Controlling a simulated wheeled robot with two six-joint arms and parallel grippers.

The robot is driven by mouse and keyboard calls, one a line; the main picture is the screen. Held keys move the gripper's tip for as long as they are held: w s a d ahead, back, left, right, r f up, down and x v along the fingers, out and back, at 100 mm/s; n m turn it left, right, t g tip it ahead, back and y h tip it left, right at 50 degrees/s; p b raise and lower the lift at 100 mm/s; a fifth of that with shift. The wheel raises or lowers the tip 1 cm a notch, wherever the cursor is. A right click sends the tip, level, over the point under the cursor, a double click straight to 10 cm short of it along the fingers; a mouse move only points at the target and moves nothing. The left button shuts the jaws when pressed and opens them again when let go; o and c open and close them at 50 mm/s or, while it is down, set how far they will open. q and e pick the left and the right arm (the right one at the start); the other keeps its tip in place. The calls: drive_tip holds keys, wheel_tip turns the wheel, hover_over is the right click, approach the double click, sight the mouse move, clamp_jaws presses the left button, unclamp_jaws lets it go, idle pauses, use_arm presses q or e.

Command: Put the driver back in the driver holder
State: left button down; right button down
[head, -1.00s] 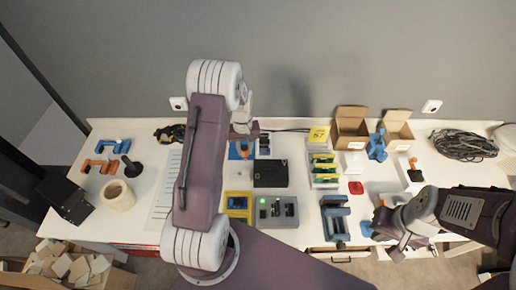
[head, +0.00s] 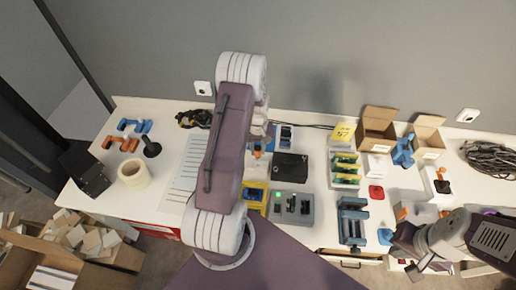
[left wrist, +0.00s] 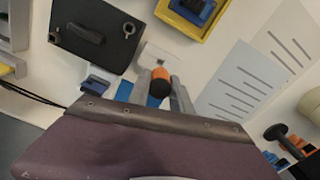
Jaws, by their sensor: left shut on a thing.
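The driver (left wrist: 160,82), with an orange and black handle, is between the fingers of my left gripper (left wrist: 162,92) in the left wrist view. The gripper is shut on it. In the head view the driver's orange part (head: 257,154) shows beside my left arm, which hides most of that gripper (head: 258,149). A small white block with a dark slot (left wrist: 152,56), which looks like the driver holder, lies just beyond the driver in the left wrist view. The driver's tip is hidden, so I cannot tell whether it touches the block. My right gripper (head: 418,268) is at the front right; its fingers are unclear.
A black box (head: 291,167) and a grey unit with a green light (head: 292,208) stand right of my left arm. A yellow-edged tray (left wrist: 190,28) is close to the white block. A blue vise (head: 352,222) stands at the front edge. Paper sheets (head: 186,170) lie left.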

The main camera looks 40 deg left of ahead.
sight(258, 157)
use_arm(q)
drive_tip(key=shift+f+b, duration=0.55)
drive_tip(key=shift+f, duration=0.5)
drive_tip(key=shift+f, duration=0.2)
drive_tip(key=shift+f+b, duration=1.3)
drive_tip(key=shift+f, duration=0.35)
drive_tip(key=shift+f, duration=0.1)
drive_tip(key=c, duration=1.1)
unclamp_jaws()
wheel_tip(258, 157, up, 9)
drive_tip(key=shift+r+b, duration=0.1)
drive_tip(key=shift+b, duration=0.2)
